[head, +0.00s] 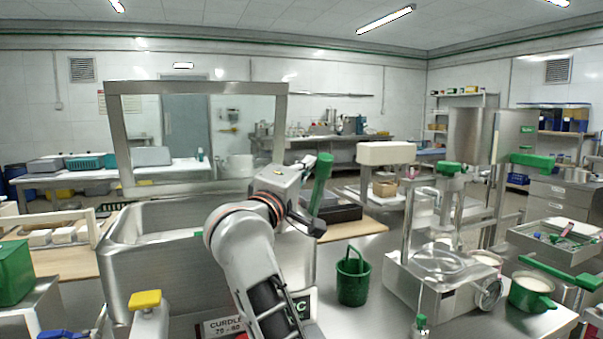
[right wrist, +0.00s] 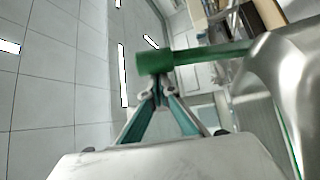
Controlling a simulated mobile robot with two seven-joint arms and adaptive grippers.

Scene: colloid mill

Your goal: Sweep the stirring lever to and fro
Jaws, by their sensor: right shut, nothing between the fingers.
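The stirring lever shows as a green handle (head: 320,183) standing steeply at the right side of the steel vat (head: 150,270) in the head view. In the right wrist view the green handle (right wrist: 154,62) has a thick end, and a thinner green bar runs right from it towards the steel vat wall. My right gripper (right wrist: 158,90) is shut and empty, its fingertips together right at the handle's thick end. I cannot tell whether they touch it. In the head view my right arm hides part of the vat, and the fingers are hard to make out. My left gripper is out of view.
A green bucket (head: 353,277) stands on the steel table right of my arm. A steel machine (head: 440,280) and a green pot (head: 531,292) stand further right. A yellow-topped post (head: 145,301) is at the front left. A steel frame (head: 112,130) rises above the vat.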

